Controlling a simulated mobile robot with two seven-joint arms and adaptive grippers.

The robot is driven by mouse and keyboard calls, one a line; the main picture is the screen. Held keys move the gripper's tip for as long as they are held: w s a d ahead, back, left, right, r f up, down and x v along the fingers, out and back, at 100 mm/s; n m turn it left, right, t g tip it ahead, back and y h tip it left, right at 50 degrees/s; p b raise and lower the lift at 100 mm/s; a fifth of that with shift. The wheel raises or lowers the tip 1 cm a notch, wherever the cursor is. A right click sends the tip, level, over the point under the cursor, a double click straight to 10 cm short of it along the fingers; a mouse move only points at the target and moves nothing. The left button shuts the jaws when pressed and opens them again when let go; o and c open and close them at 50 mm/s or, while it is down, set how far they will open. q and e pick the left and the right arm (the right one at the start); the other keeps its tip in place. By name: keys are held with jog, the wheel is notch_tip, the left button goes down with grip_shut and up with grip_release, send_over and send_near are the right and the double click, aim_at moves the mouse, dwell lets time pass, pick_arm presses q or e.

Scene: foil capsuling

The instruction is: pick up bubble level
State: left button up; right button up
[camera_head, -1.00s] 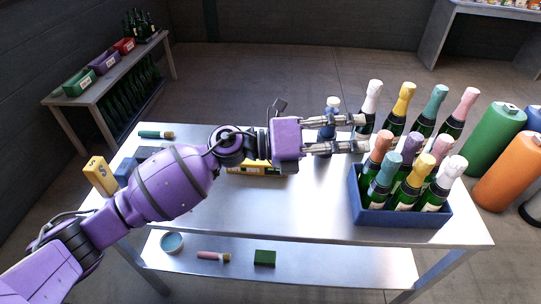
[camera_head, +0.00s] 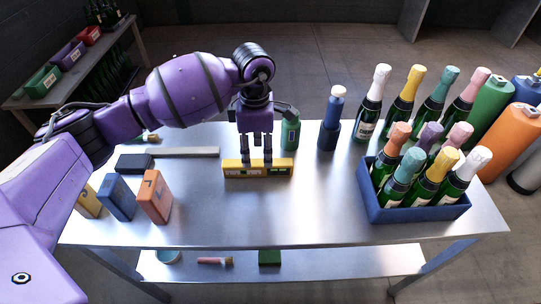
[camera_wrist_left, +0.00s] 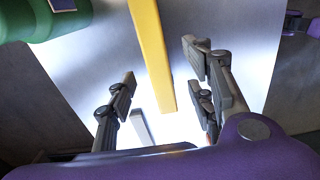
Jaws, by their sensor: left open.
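The bubble level (camera_head: 258,171) is a yellow bar with dark and green windows, lying on the metal table left of centre. It also shows in the left wrist view as a long yellow bar (camera_wrist_left: 150,50). My left gripper (camera_head: 258,158) points down at the level, its fingertips at the bar's top and back edge in the head view. In the left wrist view the open fingers (camera_wrist_left: 163,85) stand on either side of the bar's line, with gaps. I cannot tell how deep they reach. My right gripper is not in view.
A green bottle (camera_head: 290,133) stands close behind the level's right end. A blue bottle (camera_head: 329,135) and a blue crate (camera_head: 415,212) of foil-topped bottles are to the right. Orange (camera_head: 155,196) and blue (camera_head: 117,198) boxes stand at left. The table front is clear.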

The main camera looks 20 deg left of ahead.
aim_at(257, 162)
pick_arm(q)
jog(key=f, duration=0.7)
jog(key=shift+w+a+p, duration=0.2)
jog(key=shift+p, duration=0.1)
jog(key=shift+r, duration=0.1)
grip_shut()
